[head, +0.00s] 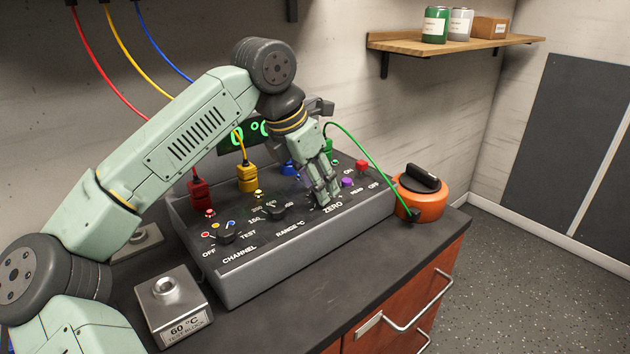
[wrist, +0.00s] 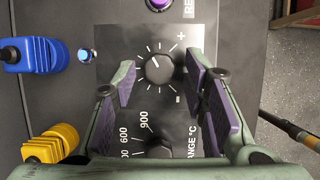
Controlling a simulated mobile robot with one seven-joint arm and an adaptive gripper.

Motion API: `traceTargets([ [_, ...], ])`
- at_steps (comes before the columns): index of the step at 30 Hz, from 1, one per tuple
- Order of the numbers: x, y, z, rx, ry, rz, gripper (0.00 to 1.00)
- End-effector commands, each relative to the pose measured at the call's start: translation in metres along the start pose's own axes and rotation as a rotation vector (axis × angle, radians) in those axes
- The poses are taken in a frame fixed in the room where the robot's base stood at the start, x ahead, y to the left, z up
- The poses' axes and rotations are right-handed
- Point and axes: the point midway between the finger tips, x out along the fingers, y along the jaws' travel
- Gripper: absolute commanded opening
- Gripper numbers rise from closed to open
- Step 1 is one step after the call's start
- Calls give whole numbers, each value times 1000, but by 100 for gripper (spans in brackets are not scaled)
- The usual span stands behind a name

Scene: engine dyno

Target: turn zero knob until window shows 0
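The zero knob (wrist: 158,68) is black and round with a white pointer line, inside a ring of white ticks with plus and minus marks. In the wrist view its pointer leans to the upper left. In the head view my gripper (head: 323,196) is low over the panel by the ZERO label and hides the knob.
The range knob (wrist: 160,148) is close below my fingers in the wrist view. Red, yellow (head: 247,178), blue and green plugs with cables stand along the box (head: 300,265). A steel test block (head: 172,305) is at front left, an orange round container (head: 420,200) at right.

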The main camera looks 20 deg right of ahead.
Motion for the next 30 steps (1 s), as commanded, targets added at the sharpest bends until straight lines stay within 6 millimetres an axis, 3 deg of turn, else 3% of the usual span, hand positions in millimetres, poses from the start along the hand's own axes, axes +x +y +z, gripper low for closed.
traceTargets([
  [10, -1, 0, 0, -1, -1, 1, 45],
  [14, -11, 1, 0, -2, -2, 2, 45],
  [24, -80, 1, 0, -2, -1, 4, 45],
  [30, -110, 1, 0, -3, 0, 2, 45],
])
